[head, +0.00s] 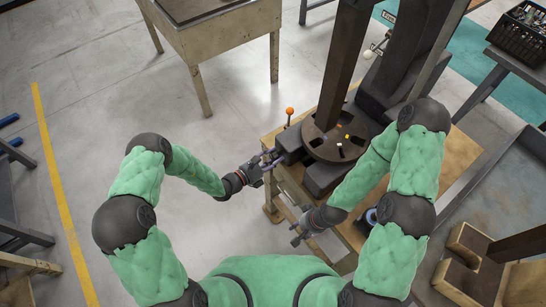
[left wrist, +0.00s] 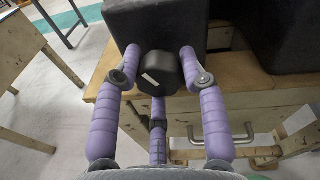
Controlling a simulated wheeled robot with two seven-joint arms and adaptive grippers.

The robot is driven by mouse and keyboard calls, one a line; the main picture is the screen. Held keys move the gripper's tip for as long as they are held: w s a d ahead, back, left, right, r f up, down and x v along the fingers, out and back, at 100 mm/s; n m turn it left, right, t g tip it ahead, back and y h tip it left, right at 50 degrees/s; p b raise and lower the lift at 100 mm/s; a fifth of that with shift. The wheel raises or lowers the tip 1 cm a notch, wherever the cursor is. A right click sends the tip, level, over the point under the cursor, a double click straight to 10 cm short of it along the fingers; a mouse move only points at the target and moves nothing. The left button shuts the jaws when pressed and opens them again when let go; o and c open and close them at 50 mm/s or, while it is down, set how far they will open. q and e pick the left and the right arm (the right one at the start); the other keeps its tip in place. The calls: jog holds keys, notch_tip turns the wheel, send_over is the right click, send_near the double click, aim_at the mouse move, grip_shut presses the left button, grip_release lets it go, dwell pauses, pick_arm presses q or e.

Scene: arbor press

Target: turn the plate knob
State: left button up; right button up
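The black, round plate knob (left wrist: 161,73) sticks out from the side of the dark press base in the left wrist view. My left gripper (left wrist: 161,60) has purple fingers on both sides of it and a third finger below. The fingers look closed in against the knob. In the head view my left gripper (head: 270,163) is at the left side of the press base, below the round dark plate (head: 322,148) with coloured marks. My right gripper (head: 300,230) is empty with its fingers spread, beside the front of the wooden bench.
The wooden bench (head: 453,152) carries the press (head: 345,65). A lever with an orange ball (head: 289,111) stands close to my left gripper. A drawer handle (left wrist: 222,134) juts below the bench top.

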pick_arm(q)
jog(key=shift+o, duration=1.2)
jog(key=v, duration=1.2)
jog(key=shift+s+f, duration=0.1)
jog(key=shift+f, duration=0.05)
